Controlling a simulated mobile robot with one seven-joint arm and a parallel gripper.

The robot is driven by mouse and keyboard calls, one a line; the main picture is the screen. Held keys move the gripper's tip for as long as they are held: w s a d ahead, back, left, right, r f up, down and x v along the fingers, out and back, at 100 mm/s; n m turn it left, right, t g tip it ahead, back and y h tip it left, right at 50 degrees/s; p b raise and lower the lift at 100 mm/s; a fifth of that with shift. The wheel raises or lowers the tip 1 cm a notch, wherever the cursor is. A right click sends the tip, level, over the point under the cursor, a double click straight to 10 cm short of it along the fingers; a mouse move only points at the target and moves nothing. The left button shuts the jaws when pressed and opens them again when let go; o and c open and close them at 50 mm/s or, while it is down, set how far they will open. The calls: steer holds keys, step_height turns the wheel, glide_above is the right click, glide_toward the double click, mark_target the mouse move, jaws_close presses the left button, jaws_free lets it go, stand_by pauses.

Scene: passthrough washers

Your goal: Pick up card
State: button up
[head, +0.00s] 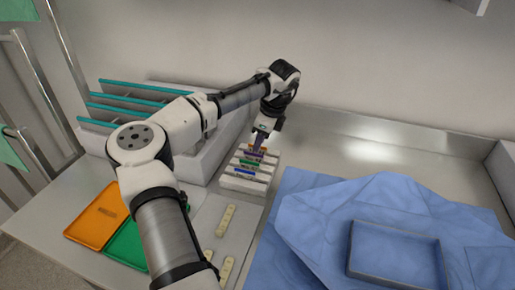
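Several thin coloured cards (247,163), among them orange, purple, blue and green ones, stand in the slots of a white rack (242,183) in the middle of the head view. My gripper (258,148) points down at the far end of this rack, close to the orange and purple cards. Its fingertips are small and dark here, so I cannot tell whether they are open, shut or touching a card. My gripper partly covers the far cards.
A grey box (205,165) with teal-edged panels (140,88) stands behind on the left. Orange (97,213) and green (125,244) flat trays and pale strips (226,221) lie in front. A blue cloth (310,200) with a blue-grey tray (395,255) covers the right.

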steer(key=shift+x, duration=0.9)
steer(key=shift+d, duration=0.1)
steer(key=shift+c, duration=0.5)
jaws_close()
steer(key=shift+r, duration=0.1)
step_height(320, 180, up, 20)
steer(key=b, duration=0.1)
steer(key=shift+b, duration=0.35)
